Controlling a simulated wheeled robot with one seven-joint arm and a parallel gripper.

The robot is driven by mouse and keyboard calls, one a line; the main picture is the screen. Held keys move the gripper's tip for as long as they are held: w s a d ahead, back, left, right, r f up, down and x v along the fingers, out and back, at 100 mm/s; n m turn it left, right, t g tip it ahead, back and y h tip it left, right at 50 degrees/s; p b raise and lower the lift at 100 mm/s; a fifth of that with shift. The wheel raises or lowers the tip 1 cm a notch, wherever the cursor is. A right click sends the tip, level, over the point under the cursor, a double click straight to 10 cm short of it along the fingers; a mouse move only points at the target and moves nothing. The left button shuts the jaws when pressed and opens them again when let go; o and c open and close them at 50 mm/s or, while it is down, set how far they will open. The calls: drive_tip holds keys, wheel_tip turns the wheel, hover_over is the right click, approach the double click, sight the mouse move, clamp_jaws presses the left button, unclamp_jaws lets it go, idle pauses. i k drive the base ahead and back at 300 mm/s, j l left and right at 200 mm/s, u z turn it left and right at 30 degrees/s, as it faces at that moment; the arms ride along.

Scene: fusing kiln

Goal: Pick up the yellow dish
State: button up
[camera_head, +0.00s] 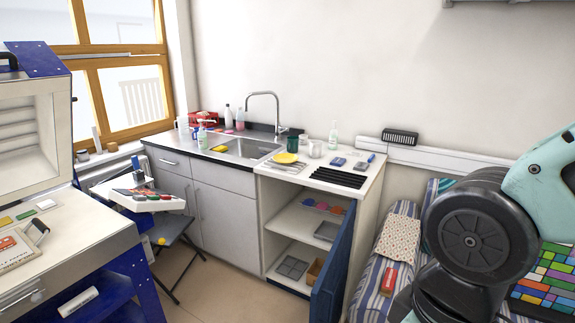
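The yellow dish (285,158) is small and round. It sits on the white worktop (372,166) just right of the sink, close to the sink's edge. A dark green cup or jar (293,144) stands right behind it. Only links of my arm show, large at the right side of the picture. My gripper is not in view, and nothing is seen touching the dish.
A steel sink (246,147) with a tall tap (277,110) is left of the dish. Below it, a blue cupboard door (333,262) stands open. A folding stool (177,243) and blue kiln stand (122,258) are at left. Striped cushions (366,285) lie right.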

sight(282, 159)
drive_tip(key=i+j+u, duration=0.3)
drive_tip(key=j, duration=0.2)
drive_tip(key=i+j+u, duration=0.2)
drive_tip(key=j+u, duration=0.15)
drive_tip(key=i+j+u, duration=0.3)
drive_tip(key=j, duration=0.15)
drive_tip(key=i+j, duration=0.15)
drive_tip(key=i, duration=0.25)
drive_tip(key=i+j, duration=0.15)
drive_tip(key=i, duration=0.2)
drive_tip(key=i+l+z, duration=0.1)
drive_tip(key=i+z, duration=0.5)
drive_tip(key=z, duration=0.15)
drive_tip(key=i+z, duration=0.4)
drive_tip(key=i+j+z, duration=0.2)
drive_tip(key=z, duration=0.2)
drive_tip(key=i+j+z, duration=0.2)
drive_tip(key=i+z, duration=0.25)
drive_tip(key=i+j+z, duration=0.35)
drive_tip(key=z, duration=0.15)
drive_tip(key=i, duration=0.1)
